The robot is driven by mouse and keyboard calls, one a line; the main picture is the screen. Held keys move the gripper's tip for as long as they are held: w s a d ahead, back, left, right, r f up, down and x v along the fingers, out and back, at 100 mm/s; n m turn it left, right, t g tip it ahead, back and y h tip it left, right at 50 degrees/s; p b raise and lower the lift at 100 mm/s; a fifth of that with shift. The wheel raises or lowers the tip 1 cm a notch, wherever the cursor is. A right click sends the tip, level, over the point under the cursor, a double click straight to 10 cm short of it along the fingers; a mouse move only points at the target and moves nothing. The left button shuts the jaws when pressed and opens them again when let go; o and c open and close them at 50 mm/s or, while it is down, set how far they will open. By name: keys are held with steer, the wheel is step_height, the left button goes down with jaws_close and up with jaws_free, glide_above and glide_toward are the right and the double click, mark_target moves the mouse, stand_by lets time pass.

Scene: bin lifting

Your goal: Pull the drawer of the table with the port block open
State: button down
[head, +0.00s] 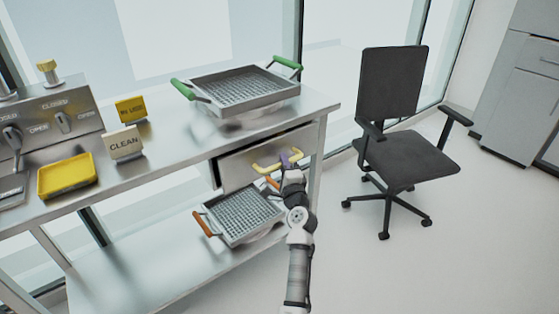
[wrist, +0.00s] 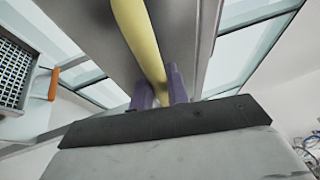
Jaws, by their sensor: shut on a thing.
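The metal table (head: 180,157) has a drawer (head: 240,171) under its right end, with a yellow handle (head: 268,167) on its front. The drawer front stands a little out from under the tabletop, with a dark gap at its left side. My gripper (head: 291,158) is at the right part of the handle. In the wrist view its purple fingers (wrist: 160,88) are shut on the yellow handle (wrist: 138,38). The port block (head: 50,120), a metal panel with levers and OPEN and CLOSED labels, stands at the table's left end.
A basket with green handles (head: 240,104) stands on the tabletop above the drawer. A basket with orange handles (head: 207,213) sits on the lower shelf, close to my arm. A yellow tray (head: 67,176) and a CLEAN sign (head: 124,143) are at left. An office chair (head: 405,155) stands right; the floor between is clear.

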steer(key=s+d+b, duration=0.2)
steer(key=s+d, duration=0.8)
steer(key=s, duration=0.4)
steer(key=shift+s+d, duration=0.35)
steer(key=shift+s, duration=0.05)
steer(key=c, duration=1.4)
jaws_free()
steer(key=shift+o, duration=0.2)
steer(key=b+v, duration=0.3)
steer(key=v, duration=1.1)
steer(key=shift+b, duration=0.35)
steer(key=shift+w+f, duration=0.1)
steer(key=shift+f, duration=0.05)
